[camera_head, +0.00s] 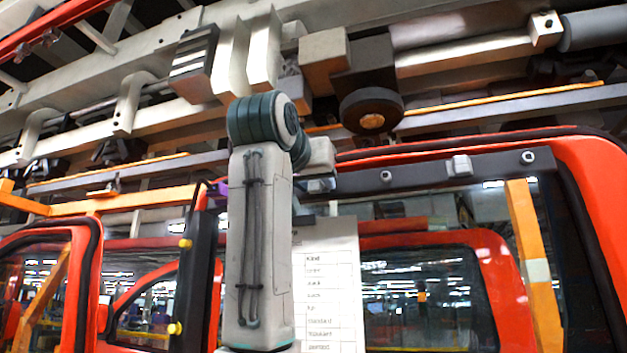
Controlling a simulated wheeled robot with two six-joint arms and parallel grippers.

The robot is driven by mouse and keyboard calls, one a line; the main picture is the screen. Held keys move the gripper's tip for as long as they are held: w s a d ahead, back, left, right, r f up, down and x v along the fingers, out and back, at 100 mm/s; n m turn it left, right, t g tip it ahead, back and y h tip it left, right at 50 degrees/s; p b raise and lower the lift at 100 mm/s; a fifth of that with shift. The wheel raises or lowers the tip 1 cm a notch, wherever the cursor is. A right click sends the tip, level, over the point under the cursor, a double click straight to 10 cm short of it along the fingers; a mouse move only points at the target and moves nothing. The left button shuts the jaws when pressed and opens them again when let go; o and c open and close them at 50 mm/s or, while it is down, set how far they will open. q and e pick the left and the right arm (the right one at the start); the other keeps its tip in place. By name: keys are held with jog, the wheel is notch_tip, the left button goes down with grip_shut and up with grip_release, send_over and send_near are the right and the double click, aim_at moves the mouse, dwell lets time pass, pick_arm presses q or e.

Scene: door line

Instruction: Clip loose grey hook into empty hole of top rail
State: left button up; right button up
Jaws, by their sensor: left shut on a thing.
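My left arm rises in front of the red door, and its gripper (322,178) is at the left end of the dark top rail (425,174). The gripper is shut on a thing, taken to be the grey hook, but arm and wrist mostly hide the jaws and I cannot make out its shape. On the rail sit a light grey block (459,166) and two small round fittings or holes, one left (386,176) and one right (527,157). I cannot tell which hole is empty. The rail's left end is hidden behind the gripper. My right gripper is not in view.
A white printed sheet (330,285) hangs behind my left arm. A dark post with yellow knobs (190,285) stands left of it. An orange strut (534,265) crosses at right. Conveyor beams and a dark roller (371,110) run overhead, close above my wrist.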

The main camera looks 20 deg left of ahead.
pick_arm(q)
jog(key=o, duration=1.3)
jog(key=shift+c, duration=0.2)
jog(key=s+b, duration=1.3)
jog(key=s, duration=0.7)
jog(key=shift+s+a, duration=0.35)
jog(key=shift+s, duration=0.05)
